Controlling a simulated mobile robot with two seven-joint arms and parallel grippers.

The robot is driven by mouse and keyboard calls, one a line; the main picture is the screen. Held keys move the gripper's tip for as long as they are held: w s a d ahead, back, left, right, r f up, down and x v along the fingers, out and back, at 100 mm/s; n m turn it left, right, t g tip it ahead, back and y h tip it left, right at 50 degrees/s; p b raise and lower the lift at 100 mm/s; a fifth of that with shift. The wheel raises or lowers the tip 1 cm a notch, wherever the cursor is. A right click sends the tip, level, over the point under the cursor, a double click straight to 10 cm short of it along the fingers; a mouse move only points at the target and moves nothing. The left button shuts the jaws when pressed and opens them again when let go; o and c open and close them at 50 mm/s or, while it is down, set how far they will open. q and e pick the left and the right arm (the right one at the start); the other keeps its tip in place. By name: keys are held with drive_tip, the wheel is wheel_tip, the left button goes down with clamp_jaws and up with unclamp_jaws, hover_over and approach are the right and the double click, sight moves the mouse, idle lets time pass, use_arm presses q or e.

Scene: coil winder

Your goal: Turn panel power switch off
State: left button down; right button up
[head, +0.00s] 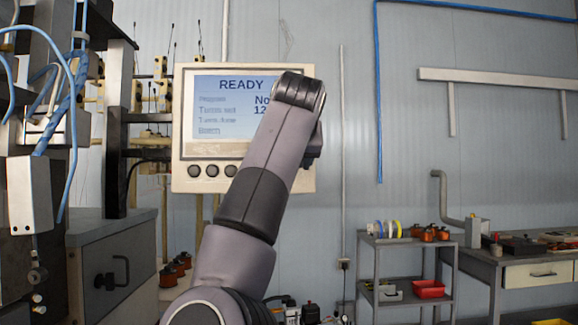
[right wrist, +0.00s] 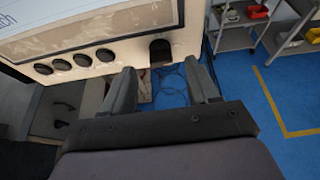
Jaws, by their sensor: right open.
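The control panel (head: 182,150) is a cream box whose lit screen (head: 222,115) reads "READY" above several lines of text. My right arm crosses in front of its right side in the head view and hides that part. In the right wrist view the panel's lower edge (right wrist: 130,55) shows a row of round dark buttons. A dark switch-like part (right wrist: 160,50) sits at the right end of that edge; its position is too unclear to read. My right gripper (right wrist: 160,75) is open and empty, its fingers pointing toward this part, one to either side in the picture. My left gripper is out of view.
A winding machine with a grey cabinet (head: 110,265) stands left of the panel. A grey shelf cart (head: 400,280) with spools and a red bin (head: 429,289) stands at the right, beside a workbench (head: 530,275). Blue floor (right wrist: 260,120) lies open at the right.

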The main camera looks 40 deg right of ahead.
drive_tip(key=x, duration=0.3)
drive_tip(key=shift+d+f, duration=0.1)
drive_tip(key=c, duration=1.1)
drive_tip(key=shift+o, duration=0.2)
